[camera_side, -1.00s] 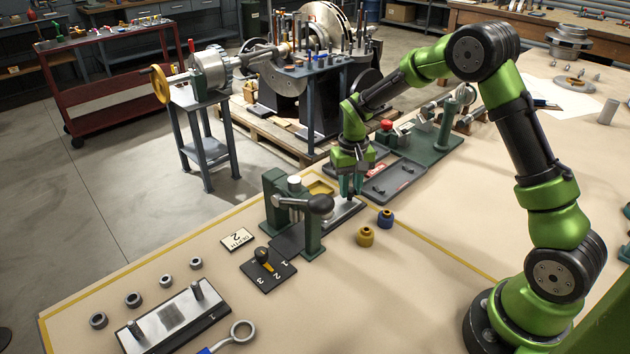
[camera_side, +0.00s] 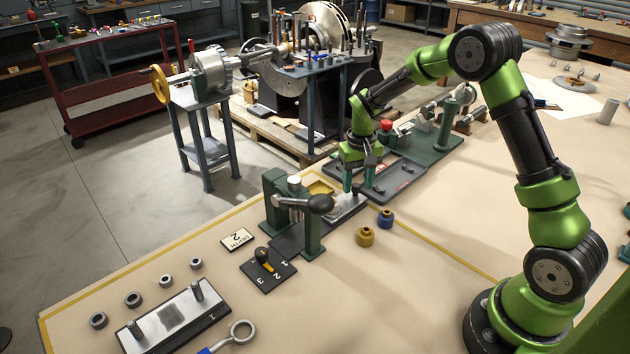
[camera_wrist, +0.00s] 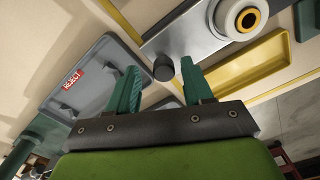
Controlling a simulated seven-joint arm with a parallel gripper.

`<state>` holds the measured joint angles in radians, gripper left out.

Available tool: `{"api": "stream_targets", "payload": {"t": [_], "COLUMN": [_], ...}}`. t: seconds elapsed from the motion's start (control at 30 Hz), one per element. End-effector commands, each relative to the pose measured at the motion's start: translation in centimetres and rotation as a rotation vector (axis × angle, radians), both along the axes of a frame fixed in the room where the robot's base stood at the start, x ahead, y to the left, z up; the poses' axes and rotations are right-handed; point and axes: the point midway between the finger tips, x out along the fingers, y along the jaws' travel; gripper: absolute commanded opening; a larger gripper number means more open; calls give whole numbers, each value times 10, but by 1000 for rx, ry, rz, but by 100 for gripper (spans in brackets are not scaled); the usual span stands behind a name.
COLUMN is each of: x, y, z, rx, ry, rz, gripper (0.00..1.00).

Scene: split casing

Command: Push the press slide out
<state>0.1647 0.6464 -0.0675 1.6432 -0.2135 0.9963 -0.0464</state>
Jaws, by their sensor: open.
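The press (camera_side: 275,205) is a green frame with a lever ending in a black knob (camera_side: 320,204). Its silver press slide (camera_side: 345,207) sticks out of the frame toward my gripper. In the wrist view the slide (camera_wrist: 185,35) has a dark round peg (camera_wrist: 163,68) near its end. A pale round part with a yellow ring (camera_wrist: 246,19) is over the slide farther in. My gripper (camera_side: 358,182) is low at the slide's outer end. In the wrist view my gripper (camera_wrist: 161,70) is open, its green fingers on either side of the peg. Contact cannot be told.
A grey tray labelled REJECT (camera_wrist: 60,95) and a yellow tray (camera_wrist: 235,70) flank the slide. Yellow (camera_side: 365,237) and blue (camera_side: 386,218) collars stand near the slide. A numbered selector plate (camera_side: 268,275) and a DEPTH 2 card (camera_side: 237,239) lie nearer the camera.

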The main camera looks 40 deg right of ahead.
Motion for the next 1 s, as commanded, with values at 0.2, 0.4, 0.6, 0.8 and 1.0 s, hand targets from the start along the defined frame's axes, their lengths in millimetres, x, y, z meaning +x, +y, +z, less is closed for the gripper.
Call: {"api": "stream_targets", "payload": {"t": [0.2, 0.4, 0.6, 0.8, 1.0], "x": [1, 1, 1, 1, 0], "y": [0, 0, 0, 0, -1], "z": [29, 79, 125, 156, 168], "rx": [-1, -3, -3, -2, -2], "ry": [-6, -8, -6, -4, -2], "rz": [1, 1, 1, 0, 0], "gripper": [51, 51, 51, 51, 51]}}
